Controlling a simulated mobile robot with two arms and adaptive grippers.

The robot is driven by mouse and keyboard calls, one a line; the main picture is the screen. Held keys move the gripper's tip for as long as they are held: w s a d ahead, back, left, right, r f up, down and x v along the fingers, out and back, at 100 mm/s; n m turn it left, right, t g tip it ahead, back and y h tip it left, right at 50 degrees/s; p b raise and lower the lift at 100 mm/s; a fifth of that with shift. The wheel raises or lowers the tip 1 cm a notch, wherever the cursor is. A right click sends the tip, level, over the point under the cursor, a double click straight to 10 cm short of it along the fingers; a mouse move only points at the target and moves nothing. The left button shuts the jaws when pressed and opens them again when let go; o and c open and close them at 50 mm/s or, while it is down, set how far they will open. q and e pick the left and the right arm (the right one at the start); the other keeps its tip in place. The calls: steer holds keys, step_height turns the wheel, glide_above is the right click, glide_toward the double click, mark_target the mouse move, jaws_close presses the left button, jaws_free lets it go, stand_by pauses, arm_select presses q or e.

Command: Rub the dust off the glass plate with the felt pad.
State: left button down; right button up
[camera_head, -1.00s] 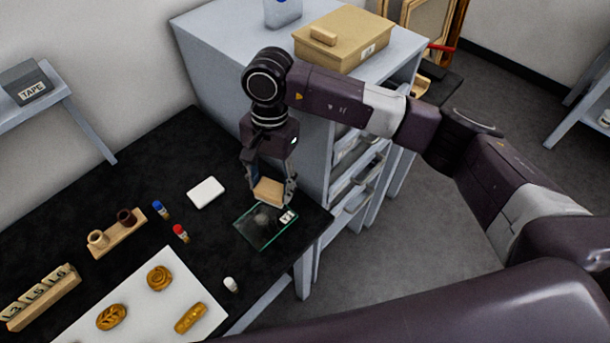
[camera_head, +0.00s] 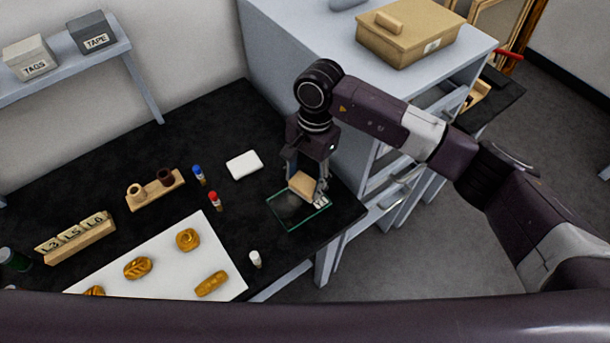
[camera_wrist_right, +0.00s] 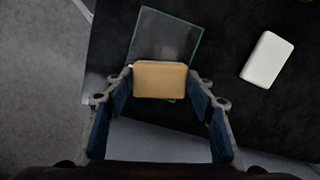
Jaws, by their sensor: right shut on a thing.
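The glass plate (camera_head: 290,217) lies on the black table near its right end, clear with greenish edges; it also shows in the wrist view (camera_wrist_right: 185,25). A greyish dull patch shows on it, partly hidden by the pad. My right gripper (camera_head: 306,190) is shut on the tan felt pad (camera_head: 302,184), which shows between the fingers in the wrist view (camera_wrist_right: 160,80). The pad is over the plate's far part in the head view; I cannot tell whether it touches the glass. A small pale label is at the plate's right corner. My left gripper is not in view.
A white block (camera_head: 244,165) lies left of the plate. Red-capped (camera_head: 215,201), blue-capped (camera_head: 198,175) and white (camera_head: 255,259) small bottles stand nearby. A white sheet (camera_head: 215,258) bears gilt ornaments. A grey shelf unit (camera_head: 290,40) stands behind the gripper.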

steer(key=shift+f+b, duration=1.05)
steer(key=shift+b, duration=0.15)
stand_by(0.6)
steer(key=shift+s+a+r+b, duration=0.1)
steer(key=shift+s+a+b, duration=0.25)
steer(key=shift+s+a, duration=0.4)
steer(key=shift+s+a+r+b, duration=0.1)
steer(key=shift+s+a+b, duration=0.25)
steer(key=shift+a, duration=0.55)
steer(key=shift+f, duration=0.1)
steer(key=shift+f+b, duration=0.15)
steer(key=shift+b, duration=0.45)
steer(key=shift+w+d+f+b, duration=0.15)
steer(key=shift+w+d+b, duration=0.25)
steer(key=shift+d+b, duration=0.2)
steer(key=shift+w+d+f+b, duration=0.1)
steer(key=shift+w+d+b, duration=0.35)
steer(key=shift+d, duration=0.25)
steer(key=shift+w+d, duration=0.15)
steer(key=shift+d, duration=0.25)
steer(key=shift+r, duration=0.15)
